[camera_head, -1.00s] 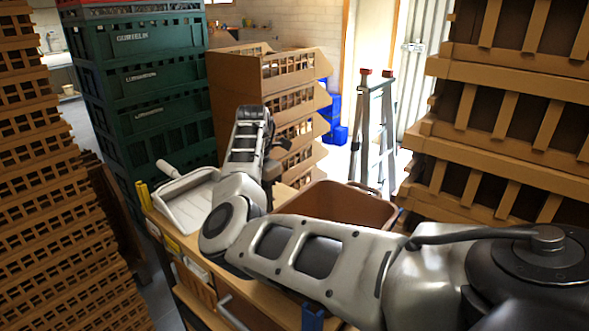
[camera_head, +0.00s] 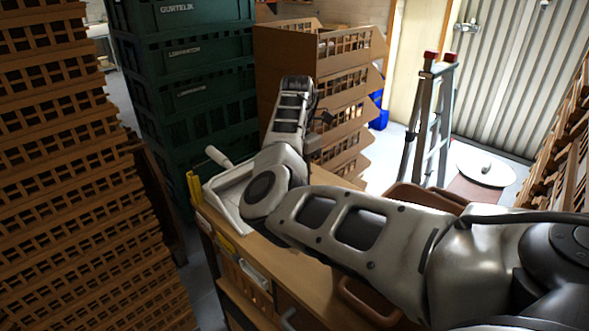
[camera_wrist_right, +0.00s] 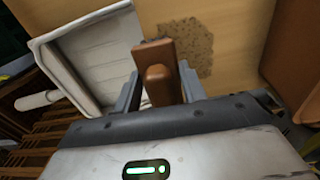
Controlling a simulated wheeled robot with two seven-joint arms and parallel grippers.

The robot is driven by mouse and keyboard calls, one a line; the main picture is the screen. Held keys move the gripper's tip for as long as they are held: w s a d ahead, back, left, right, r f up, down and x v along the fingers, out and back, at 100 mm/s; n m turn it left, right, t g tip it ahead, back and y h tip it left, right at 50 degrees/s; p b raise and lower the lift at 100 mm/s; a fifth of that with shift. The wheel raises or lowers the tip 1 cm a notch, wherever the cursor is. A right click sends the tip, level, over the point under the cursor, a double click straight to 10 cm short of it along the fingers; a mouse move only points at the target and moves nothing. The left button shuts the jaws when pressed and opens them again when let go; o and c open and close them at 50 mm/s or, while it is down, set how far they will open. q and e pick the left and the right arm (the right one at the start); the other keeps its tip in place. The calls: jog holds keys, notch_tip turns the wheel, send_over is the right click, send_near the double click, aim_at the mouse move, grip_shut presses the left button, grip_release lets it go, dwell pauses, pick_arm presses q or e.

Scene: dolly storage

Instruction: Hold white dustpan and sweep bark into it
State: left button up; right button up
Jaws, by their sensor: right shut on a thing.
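The white dustpan (camera_head: 226,192) lies on the wooden tabletop at its left end in the head view, partly hidden by my right arm. Its pale handle (camera_head: 219,156) points up and left. In the right wrist view the dustpan (camera_wrist_right: 95,55) is left of my right gripper (camera_wrist_right: 160,78). That gripper is shut on a brown wooden brush (camera_wrist_right: 154,52); its bristles are not clearly visible. The bark (camera_wrist_right: 196,42) looks like a dark speckled patch on the tabletop, just right of the brush and outside the dustpan. My left gripper is in no view.
A brown bin (camera_wrist_right: 297,55) stands to the right in the wrist view, mostly hidden by my arm in the head view. Green crates (camera_head: 190,90) and brown crates (camera_head: 325,50) stand behind the table. A stepladder (camera_head: 435,120) stands behind right.

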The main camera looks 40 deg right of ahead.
notch_tip(320, 180, down, 7)
jog(key=shift+s+f, duration=0.1)
jog(key=shift+f, duration=0.1)
jog(key=s, duration=0.8)
jog(key=s+d, duration=0.1)
jog(key=s, duration=0.2)
jog(key=shift+s+r, duration=0.15)
jog(key=shift+s, duration=0.25)
jog(key=shift+w, duration=0.15)
jog(key=w, duration=0.8)
jog(key=w+a, duration=0.1)
jog(key=w, duration=0.2)
jog(key=shift+w+r, duration=0.3)
jog(key=shift+w, duration=0.1)
jog(key=shift+r, duration=0.75)
